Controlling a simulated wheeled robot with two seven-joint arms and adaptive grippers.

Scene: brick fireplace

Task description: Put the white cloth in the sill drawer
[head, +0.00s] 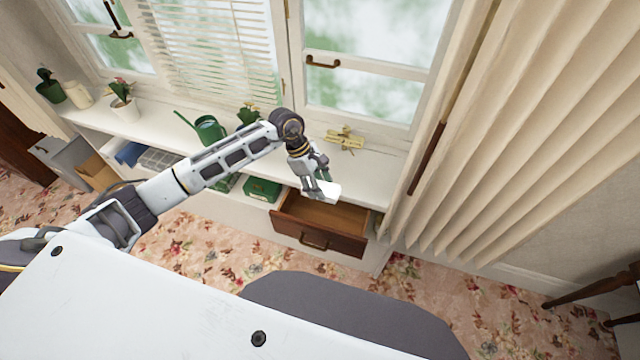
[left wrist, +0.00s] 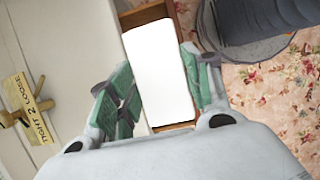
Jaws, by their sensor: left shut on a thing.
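The white cloth (head: 322,191) is a small folded piece held at the tip of my left gripper (head: 318,182). In the left wrist view the cloth (left wrist: 160,75) lies between the green-padded fingers of the left gripper (left wrist: 157,88), which is shut on it. The sill drawer (head: 318,240) is brown wood and pulled open under the sill. The cloth hangs above the drawer's back part, and the gripper and cloth hide some of its inside. In the left wrist view the drawer's edge (left wrist: 143,15) shows behind the cloth. My right gripper is not in view.
The white window sill (head: 375,170) runs behind the drawer, with a brass latch and tag (head: 345,139) on it. A green watering can (head: 208,128) and potted plants stand to the left. A green box (head: 262,189) sits left of the drawer. A cream curtain (head: 480,150) hangs close on the right.

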